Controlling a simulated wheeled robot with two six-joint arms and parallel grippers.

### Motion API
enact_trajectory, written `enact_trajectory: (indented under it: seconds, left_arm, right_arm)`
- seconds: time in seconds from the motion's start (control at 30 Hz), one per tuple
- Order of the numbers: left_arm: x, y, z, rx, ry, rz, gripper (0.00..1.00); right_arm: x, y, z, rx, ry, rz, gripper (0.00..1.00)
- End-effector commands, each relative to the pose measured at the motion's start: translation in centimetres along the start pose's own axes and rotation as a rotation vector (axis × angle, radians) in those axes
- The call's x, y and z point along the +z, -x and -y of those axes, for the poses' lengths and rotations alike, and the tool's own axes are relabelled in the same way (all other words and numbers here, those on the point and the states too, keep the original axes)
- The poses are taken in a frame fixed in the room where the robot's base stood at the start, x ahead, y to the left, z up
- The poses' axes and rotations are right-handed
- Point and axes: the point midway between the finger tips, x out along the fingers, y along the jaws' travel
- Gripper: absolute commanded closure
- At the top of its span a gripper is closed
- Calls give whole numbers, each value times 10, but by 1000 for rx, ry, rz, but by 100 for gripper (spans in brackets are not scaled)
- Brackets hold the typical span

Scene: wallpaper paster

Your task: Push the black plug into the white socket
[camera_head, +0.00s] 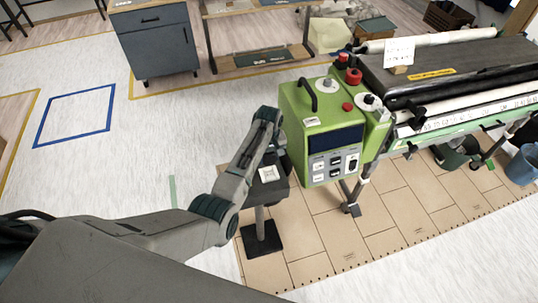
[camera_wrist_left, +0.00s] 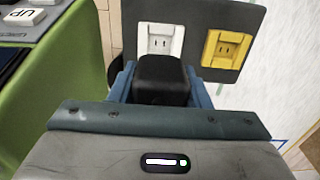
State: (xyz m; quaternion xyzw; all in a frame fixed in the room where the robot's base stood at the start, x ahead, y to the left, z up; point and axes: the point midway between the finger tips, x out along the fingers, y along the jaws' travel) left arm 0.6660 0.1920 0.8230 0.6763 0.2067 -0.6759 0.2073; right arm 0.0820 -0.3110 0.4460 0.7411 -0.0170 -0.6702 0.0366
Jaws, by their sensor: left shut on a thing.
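My left gripper (camera_wrist_left: 160,96) is shut on the black plug (camera_wrist_left: 163,72), which sits between its two blue fingers in the left wrist view. The white socket (camera_wrist_left: 158,37) is just beyond the plug, on a dark plate (camera_wrist_left: 190,13). The plug covers the socket's lower part, and I cannot tell whether they touch. In the head view my left arm reaches to the dark stand (camera_head: 262,236) beside the green machine. A white square (camera_head: 268,173) shows on the stand's top; the plug cannot be made out there. My right gripper is not in view.
A yellow socket (camera_wrist_left: 226,49) sits right of the white one on the same plate. The green machine (camera_head: 309,118) stands close by the stand, with a long roller table (camera_head: 450,67) to its right. Pale floor (camera_head: 120,165) lies open to the left.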

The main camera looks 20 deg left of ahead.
Motion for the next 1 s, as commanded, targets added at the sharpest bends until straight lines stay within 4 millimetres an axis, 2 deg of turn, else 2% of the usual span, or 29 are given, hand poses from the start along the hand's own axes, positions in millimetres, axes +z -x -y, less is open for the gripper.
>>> enact_trajectory:
  seconds: [0.03,0.43,0.6,1.0]
  left_arm:
    - [0,-9,0,-1,0,1,84]
    - [0,-46,0,0,0,0,84]
    - [0,-52,0,0,0,0,84]
    - [0,-52,0,0,0,0,84]
  right_arm:
    - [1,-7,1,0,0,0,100]
    - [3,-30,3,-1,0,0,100]
    - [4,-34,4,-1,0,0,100]
    - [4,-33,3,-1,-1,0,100]
